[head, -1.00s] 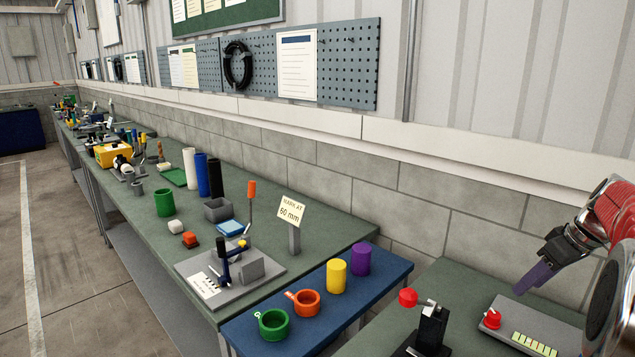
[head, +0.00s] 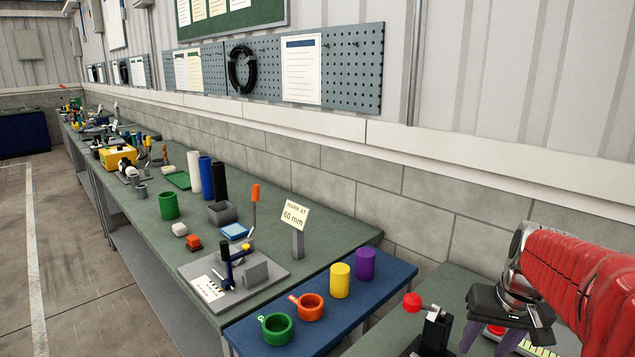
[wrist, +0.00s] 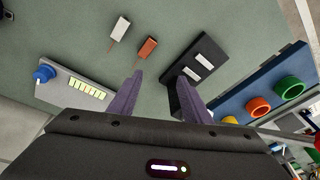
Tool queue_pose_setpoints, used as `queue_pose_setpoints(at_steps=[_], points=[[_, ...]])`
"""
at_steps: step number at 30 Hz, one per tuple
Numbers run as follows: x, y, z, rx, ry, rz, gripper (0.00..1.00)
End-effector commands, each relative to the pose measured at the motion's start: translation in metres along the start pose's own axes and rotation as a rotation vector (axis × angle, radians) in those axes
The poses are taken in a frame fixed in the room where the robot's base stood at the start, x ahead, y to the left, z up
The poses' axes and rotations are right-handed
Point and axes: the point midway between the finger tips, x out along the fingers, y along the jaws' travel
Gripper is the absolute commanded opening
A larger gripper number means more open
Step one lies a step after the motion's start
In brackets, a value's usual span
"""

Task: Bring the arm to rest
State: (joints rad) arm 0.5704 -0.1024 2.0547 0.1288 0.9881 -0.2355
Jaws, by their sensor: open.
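My gripper (head: 490,338) hangs at the lower right of the head view, its two purple fingers spread apart above the near green bench (head: 386,336). My red arm runs in from the right edge. In the wrist view the two purple fingers (wrist: 160,78) are apart with nothing between them. The bench surface lies below them. A panel with a strip of pale yellow cells (head: 544,353) is partly hidden behind my gripper.
A black post with a red ball (head: 412,302) stands left of my gripper. Left of it, a blue table (head: 375,292) carries green (head: 277,329), orange (head: 306,307), yellow (head: 340,280) and purple (head: 365,264) pieces. A block wall (head: 425,200) runs behind.

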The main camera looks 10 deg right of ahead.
Motion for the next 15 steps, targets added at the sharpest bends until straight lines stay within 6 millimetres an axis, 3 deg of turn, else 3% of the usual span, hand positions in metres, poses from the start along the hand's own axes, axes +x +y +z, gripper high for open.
queue_pose_setpoints(at_steps=[3, 15], points=[[-0.005, -0.024, 0.023, -0.007, 0.018, 0.011, 0.44], [-0.015, -0.085, 0.097, -0.086, 0.091, 0.021, 0.44]])
